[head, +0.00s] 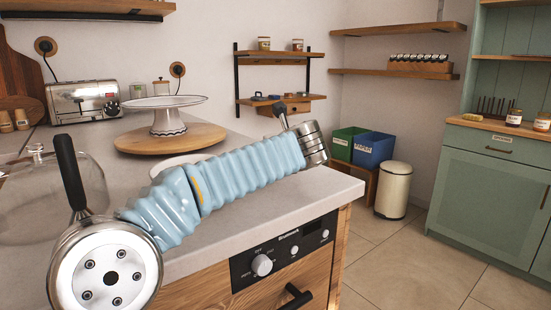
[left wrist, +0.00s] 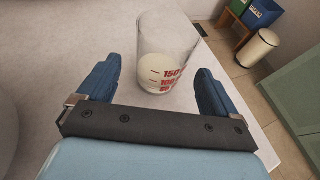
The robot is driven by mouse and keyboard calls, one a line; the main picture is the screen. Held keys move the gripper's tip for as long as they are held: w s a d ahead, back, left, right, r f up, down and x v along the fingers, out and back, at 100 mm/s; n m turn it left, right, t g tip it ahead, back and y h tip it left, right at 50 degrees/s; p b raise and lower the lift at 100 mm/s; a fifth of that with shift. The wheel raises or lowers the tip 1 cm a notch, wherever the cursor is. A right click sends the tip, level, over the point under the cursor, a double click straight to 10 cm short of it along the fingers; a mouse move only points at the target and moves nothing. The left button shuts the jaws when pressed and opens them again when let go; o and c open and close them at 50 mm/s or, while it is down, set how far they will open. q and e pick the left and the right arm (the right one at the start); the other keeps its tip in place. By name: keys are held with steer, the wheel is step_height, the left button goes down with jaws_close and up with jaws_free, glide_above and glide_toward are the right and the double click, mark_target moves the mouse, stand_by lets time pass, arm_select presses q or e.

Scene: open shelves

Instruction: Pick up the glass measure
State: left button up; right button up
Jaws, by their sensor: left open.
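The glass measure (left wrist: 167,52) stands upright on the pale worktop in the left wrist view. It is clear, with red markings and something whitish showing through its lower part. My left gripper (left wrist: 158,66) is open, with blue fingers on either side of the measure's near part. A gap shows on the left; on the right the finger is close, and I cannot tell whether it touches. In the head view my left arm crosses the worktop, and I cannot make out the measure or the gripper there. My right gripper is in neither view.
A cake stand (head: 167,116) on a round wooden board (head: 135,145) stands behind my arm. A glass dome (head: 90,190) is at the left and a toaster (head: 85,100) at the back. The worktop's front edge and oven controls (head: 283,250) are close below my arm.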

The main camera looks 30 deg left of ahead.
arm_select(q)
steer(key=x, duration=0.5)
steer(key=shift+d+f, duration=0.1)
steer(key=shift+f, duration=0.05)
steer(key=shift+s, duration=0.1)
steer(key=shift+c, duration=0.2)
